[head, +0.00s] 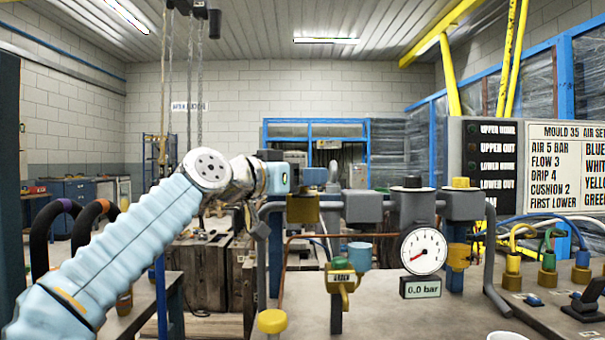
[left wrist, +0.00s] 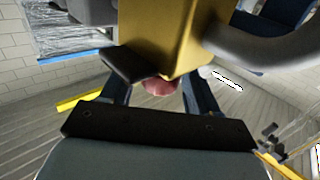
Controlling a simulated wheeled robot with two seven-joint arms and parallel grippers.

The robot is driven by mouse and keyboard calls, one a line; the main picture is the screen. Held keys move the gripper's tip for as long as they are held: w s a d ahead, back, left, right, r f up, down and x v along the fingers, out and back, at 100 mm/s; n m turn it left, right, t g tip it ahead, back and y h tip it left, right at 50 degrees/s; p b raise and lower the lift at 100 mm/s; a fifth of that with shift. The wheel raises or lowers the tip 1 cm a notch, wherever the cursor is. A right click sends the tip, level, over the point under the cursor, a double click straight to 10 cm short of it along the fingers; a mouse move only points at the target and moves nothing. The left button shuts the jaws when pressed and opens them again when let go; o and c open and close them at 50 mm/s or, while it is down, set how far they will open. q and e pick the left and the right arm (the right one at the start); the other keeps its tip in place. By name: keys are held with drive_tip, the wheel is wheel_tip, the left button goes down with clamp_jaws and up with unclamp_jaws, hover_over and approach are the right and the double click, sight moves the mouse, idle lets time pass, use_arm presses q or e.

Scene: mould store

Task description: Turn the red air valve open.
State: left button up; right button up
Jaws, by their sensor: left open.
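My left gripper (head: 312,178) reaches in from the left, level with the top of the pipework, at the brass-coloured valve block (head: 302,209). In the left wrist view the left gripper (left wrist: 160,98) is open, with one dark finger on each side. A rounded dull-red part (left wrist: 158,87) shows between the fingers, partly hidden by the brass block (left wrist: 180,35). A dark flat bar (left wrist: 132,66) crosses in front of the block near the left finger. I cannot tell whether the fingers touch anything. No red valve handle shows in the head view. My right gripper is not in view.
A gauge (head: 423,250) with a red needle stands above a "0.0 bar" display (head: 420,288). Grey pipes (head: 365,206) crowd the gripper.

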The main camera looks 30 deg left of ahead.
use_arm(q)
drive_tip(key=shift+w, duration=0.1)
drive_tip(key=c, duration=0.9)
